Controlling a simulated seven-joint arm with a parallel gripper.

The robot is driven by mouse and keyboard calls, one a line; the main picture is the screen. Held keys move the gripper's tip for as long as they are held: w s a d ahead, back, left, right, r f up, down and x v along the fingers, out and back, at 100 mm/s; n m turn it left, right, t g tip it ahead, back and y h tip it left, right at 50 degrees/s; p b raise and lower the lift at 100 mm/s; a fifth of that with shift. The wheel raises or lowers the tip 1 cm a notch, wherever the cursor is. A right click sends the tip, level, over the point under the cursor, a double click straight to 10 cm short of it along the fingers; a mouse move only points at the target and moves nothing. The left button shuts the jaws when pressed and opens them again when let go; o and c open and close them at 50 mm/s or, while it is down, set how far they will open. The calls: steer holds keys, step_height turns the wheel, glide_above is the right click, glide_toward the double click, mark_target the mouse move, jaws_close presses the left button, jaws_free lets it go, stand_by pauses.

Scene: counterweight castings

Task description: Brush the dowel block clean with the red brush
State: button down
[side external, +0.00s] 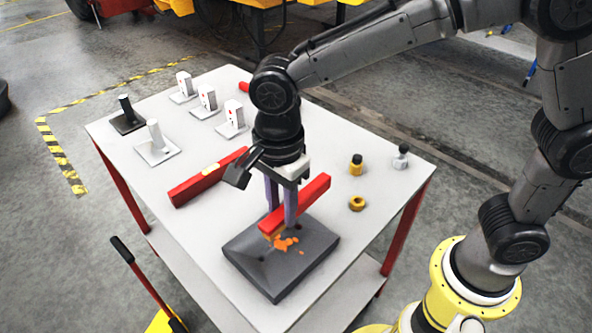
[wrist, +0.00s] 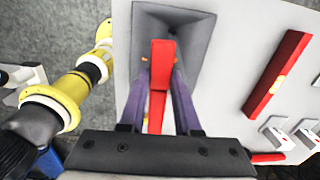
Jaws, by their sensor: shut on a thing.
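The dowel block (side external: 255,269) is a dark grey block with sloping sides, lying near the front corner of the white table. Orange debris (side external: 286,243) lies on its top. My gripper (side external: 281,215) is shut on the red brush (side external: 312,192) and holds it over the block, with the tan bristle end down by the debris. I cannot tell whether the bristles touch the block. In the wrist view the red brush (wrist: 161,68) sits between the purple fingers, and the dowel block (wrist: 196,28) is behind it, its middle partly hidden by the brush.
A red bar (side external: 200,183) with a yellow label lies left of my gripper. Several white stands (side external: 207,101) and a dark stand (side external: 127,118) are at the far side. The table's left front is clear.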

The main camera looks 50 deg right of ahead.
mark_target(301, 190)
steer(key=shift+s+a+f, duration=0.1)
steer(key=shift+s+a, duration=0.35)
steer(key=shift+a, duration=0.15)
steer(key=shift+f, duration=3.3)
steer(key=shift+d+f, duration=0.45)
steer(key=shift+f, duration=0.3)
steer(key=shift+d, duration=3.05)
steer(key=shift+w, duration=0.6)
steer(key=shift+s+a, duration=0.1)
steer(key=shift+a, duration=3.4)
steer(key=shift+w, duration=0.45)
steer(key=shift+w+d, duration=0.15)
steer(key=shift+d, duration=3.5)
steer(key=shift+a+r, duration=0.15)
steer(key=shift+r, duration=4.05)
